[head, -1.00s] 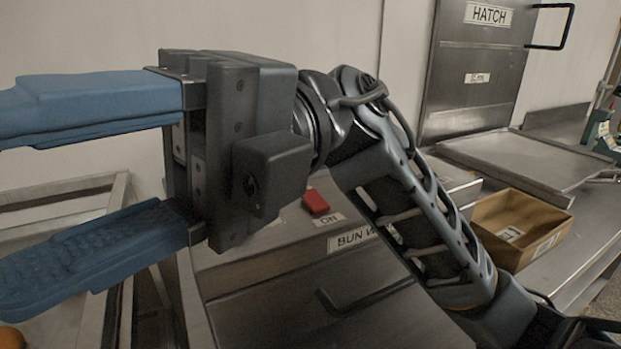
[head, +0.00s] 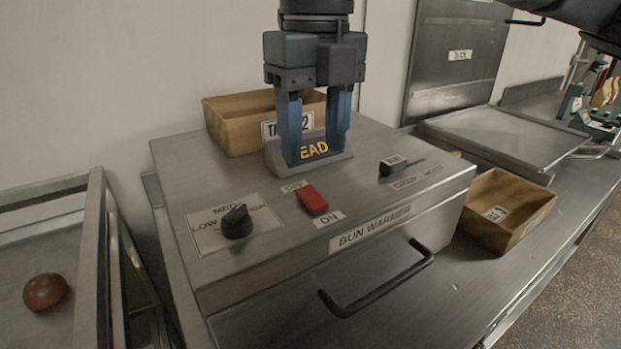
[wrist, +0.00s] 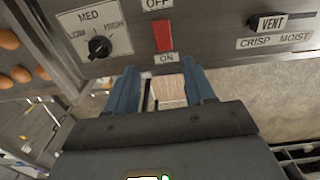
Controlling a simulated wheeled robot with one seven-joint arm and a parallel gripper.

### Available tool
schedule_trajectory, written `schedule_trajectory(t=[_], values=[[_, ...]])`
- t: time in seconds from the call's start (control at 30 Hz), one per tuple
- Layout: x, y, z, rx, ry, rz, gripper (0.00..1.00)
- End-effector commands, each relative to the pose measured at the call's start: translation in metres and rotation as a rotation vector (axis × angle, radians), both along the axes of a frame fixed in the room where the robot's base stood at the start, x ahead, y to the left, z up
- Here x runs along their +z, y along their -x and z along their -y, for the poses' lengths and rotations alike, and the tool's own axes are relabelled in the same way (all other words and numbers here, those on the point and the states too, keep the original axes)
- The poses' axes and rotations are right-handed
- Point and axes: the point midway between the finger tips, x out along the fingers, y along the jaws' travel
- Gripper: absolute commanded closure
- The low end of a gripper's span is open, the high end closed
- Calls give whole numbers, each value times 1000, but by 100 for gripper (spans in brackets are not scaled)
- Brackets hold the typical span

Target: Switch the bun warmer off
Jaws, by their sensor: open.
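The bun warmer (head: 375,237) is a steel box with its name label on the front edge. Its red switch (head: 313,200) sits on the sloped panel, between an OFF label at the back and an ON label at the front. I cannot tell which end of the switch is pressed. My gripper (head: 315,152) is open and empty, with blue fingers pointing down behind the switch in the head view, overlapping a sign reading "EAD". In the wrist view the red switch (wrist: 163,37) shows just beyond and between the fingertips (wrist: 160,72), apparently not touched.
A black dial (head: 237,222) is left of the switch and a black vent slider (head: 400,166) right. A wooden box (head: 232,125) stands behind my gripper, another (head: 508,212) on the right counter. A drawer handle (head: 380,288) juts from the front. A bun (head: 45,291) lies far left.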

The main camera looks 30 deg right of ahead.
Motion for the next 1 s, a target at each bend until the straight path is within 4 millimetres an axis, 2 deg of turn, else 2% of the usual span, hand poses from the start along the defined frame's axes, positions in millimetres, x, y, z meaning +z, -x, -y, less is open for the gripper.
schedule_trajectory(t=[0.17,0.6,0.77,1.0], values=[[-8,-2,6,-14,24,4,47],[-68,-1,5,-11,20,4,47],[-76,-1,4,-11,19,5,47],[-77,-1,4,-11,20,6,47]])
